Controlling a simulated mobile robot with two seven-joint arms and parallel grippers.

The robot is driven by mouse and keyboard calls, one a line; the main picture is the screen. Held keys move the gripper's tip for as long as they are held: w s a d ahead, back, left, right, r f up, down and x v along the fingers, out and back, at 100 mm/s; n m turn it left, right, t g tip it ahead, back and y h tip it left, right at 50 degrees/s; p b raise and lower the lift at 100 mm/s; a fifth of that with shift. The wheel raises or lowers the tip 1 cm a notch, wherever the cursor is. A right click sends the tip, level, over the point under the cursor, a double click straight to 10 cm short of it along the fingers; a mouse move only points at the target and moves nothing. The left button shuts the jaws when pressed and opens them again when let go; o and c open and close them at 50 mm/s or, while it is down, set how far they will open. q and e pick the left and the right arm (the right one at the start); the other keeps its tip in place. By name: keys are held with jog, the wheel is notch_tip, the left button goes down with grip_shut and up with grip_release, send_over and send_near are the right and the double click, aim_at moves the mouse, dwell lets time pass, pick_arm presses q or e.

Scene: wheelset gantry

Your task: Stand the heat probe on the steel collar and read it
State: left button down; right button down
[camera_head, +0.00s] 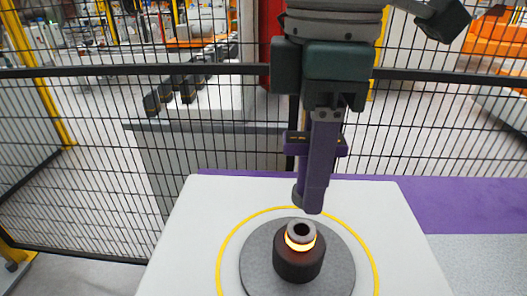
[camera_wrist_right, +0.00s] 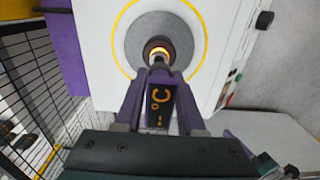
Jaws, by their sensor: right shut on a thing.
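The steel collar (camera_head: 298,264) is a dark round piece with a grey top ring and a glowing orange band. It stands on a grey disc (camera_head: 259,272); in the right wrist view the collar (camera_wrist_right: 157,45) shows at the top. My right gripper (camera_head: 314,208) points down just above and behind the collar, its purple fingers shut on the heat probe (camera_wrist_right: 160,105). The probe's dark display faces the wrist camera with an orange °C and a dash-like mark. In the head view the fingers mostly hide it. A small gap seems to separate it from the collar. My left gripper is out of view.
A yellow ring (camera_head: 222,249) circles the disc on a white tabletop (camera_head: 190,225), with a purple strip (camera_head: 460,203) behind. A black mesh fence (camera_head: 90,180) stands behind it. Beyond the fence, a grey bench carries several dark blocks (camera_head: 188,88). The white top around the ring is clear.

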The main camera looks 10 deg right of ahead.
aim_at(303, 229)
notch_tip(303, 229, down, 4)
jog(key=shift+f, duration=0.3)
jog(key=shift+f, duration=0.15)
jog(key=c, duration=0.5)
grip_release()
jog(key=shift+r, duration=0.2)
notch_tip(303, 229, up, 12)
